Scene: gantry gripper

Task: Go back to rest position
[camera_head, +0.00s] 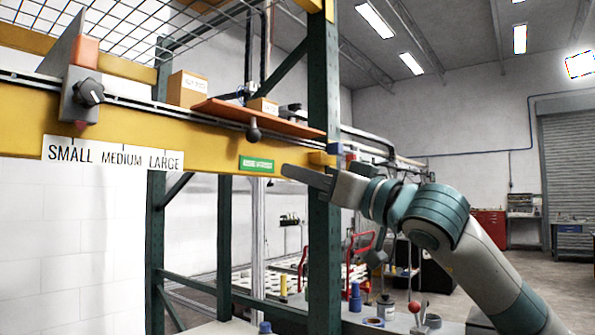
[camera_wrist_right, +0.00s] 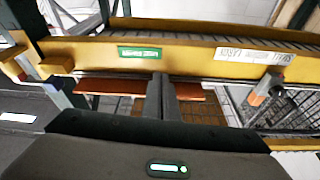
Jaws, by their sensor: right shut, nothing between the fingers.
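My right gripper (camera_head: 308,178) comes in from the right in the head view, in front of the yellow beam (camera_head: 215,140) of a gantry frame. Its fingers are together and empty, just right of and below a green label (camera_head: 257,164). In the right wrist view the shut fingers (camera_wrist_right: 160,92) point at the beam, with the green label (camera_wrist_right: 140,52) to their left. A size scale reading SMALL, MEDIUM, LARGE (camera_head: 112,157) is on the beam at left. A slider with a black knob (camera_head: 90,93) sits above it. My left gripper is not in view.
An orange-brown board (camera_head: 260,116) with a dark ball knob (camera_head: 254,134) lies above the beam, near a cardboard box (camera_head: 187,88). A dark green upright post (camera_head: 323,240) stands close to my right gripper. Bottles and tools stand below at right. Open floor lies further right.

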